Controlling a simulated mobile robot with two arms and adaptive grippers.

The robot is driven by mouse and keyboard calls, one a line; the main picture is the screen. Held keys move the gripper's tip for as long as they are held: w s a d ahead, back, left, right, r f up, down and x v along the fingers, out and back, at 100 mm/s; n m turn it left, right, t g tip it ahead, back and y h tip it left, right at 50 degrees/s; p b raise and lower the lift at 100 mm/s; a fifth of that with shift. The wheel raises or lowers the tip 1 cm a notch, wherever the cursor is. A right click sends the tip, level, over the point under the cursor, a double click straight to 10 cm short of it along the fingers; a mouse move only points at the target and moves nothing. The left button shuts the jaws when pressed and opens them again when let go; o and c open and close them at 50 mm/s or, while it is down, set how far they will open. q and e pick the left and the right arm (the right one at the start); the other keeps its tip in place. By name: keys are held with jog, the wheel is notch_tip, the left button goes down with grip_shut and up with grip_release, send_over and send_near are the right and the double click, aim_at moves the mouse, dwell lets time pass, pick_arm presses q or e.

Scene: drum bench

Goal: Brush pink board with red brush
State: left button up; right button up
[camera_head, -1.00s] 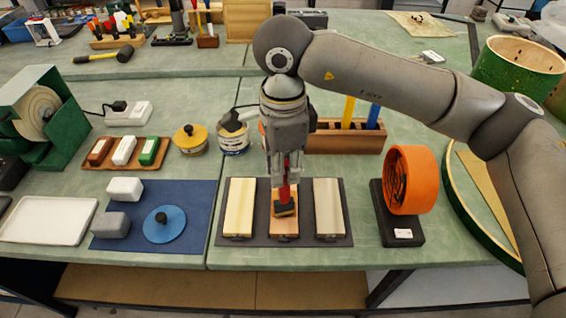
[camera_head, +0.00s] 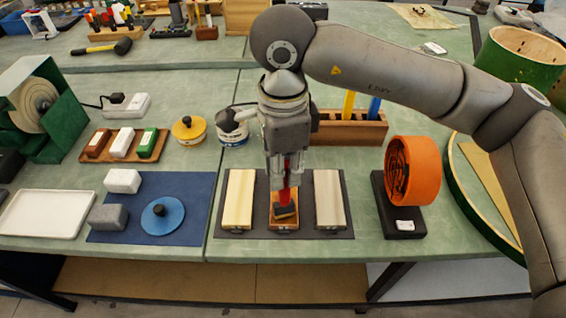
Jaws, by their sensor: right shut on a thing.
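Three boards lie side by side on a dark mat (camera_head: 260,211): a pale yellow one (camera_head: 240,199) on the left, an orange-tan one (camera_head: 283,225) in the middle and a pale pinkish-beige one (camera_head: 328,199) on the right. My right gripper (camera_head: 284,183) points down over the middle board and is shut on the red brush (camera_head: 286,197). The brush is upright, with its dark head low at the near part of the middle board; it appears to touch it. The gripper and brush hide much of this board. My left gripper is not in view.
A blue mat (camera_head: 195,232) with a blue disc and two blocks lies left of the boards. An orange ring on a black stand (camera_head: 398,205) is to the right. A wooden holder (camera_head: 345,132) stands behind. The bench's front edge is close to the boards.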

jog(key=shift+s, duration=0.25)
jog(key=shift+w, duration=0.1)
jog(key=shift+w+b, duration=0.4)
jog(key=shift+w, duration=1.05)
jog(key=w+b, duration=0.1)
jog(key=w, duration=0.2)
dwell(0.5)
jog(key=shift+w, duration=0.1)
